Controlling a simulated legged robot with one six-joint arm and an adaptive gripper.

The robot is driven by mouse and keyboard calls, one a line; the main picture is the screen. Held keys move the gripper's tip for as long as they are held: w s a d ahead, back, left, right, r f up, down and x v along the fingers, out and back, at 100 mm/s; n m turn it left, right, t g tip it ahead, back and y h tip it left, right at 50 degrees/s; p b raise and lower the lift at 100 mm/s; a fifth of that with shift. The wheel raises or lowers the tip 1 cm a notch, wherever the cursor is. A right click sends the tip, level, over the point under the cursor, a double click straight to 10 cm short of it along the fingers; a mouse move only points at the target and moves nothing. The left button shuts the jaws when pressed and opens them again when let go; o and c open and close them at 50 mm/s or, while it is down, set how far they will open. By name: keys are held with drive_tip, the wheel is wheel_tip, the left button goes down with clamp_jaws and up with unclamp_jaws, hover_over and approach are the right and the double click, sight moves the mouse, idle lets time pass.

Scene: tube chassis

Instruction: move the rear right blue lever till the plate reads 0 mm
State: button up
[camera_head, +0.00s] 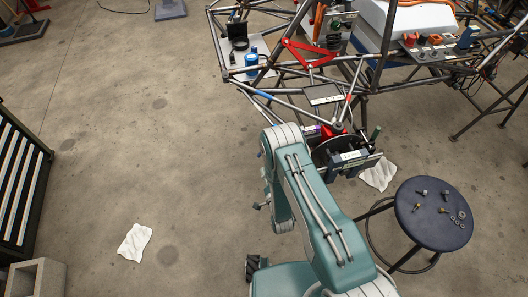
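The tube chassis (300,92) stands at the top, with dark metal tubes and a red triangular bracket. A short blue piece (265,95) lies along a lower left tube; I cannot tell whether it is the rear right blue lever. My teal arm rises in front and covers part of this area. I cannot make out my gripper.
A round dark stool (433,213) with several small metal parts stands at the right. White cloths lie on the floor at the left (135,242) and near the hub (379,173). A slatted rack (17,188) and a concrete block (36,279) stand far left. The left floor is mostly clear.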

drive_tip(key=x, duration=0.9)
drive_tip(key=shift+w+a, duration=0.15)
drive_tip(key=shift+w, duration=0.25)
clamp_jaws()
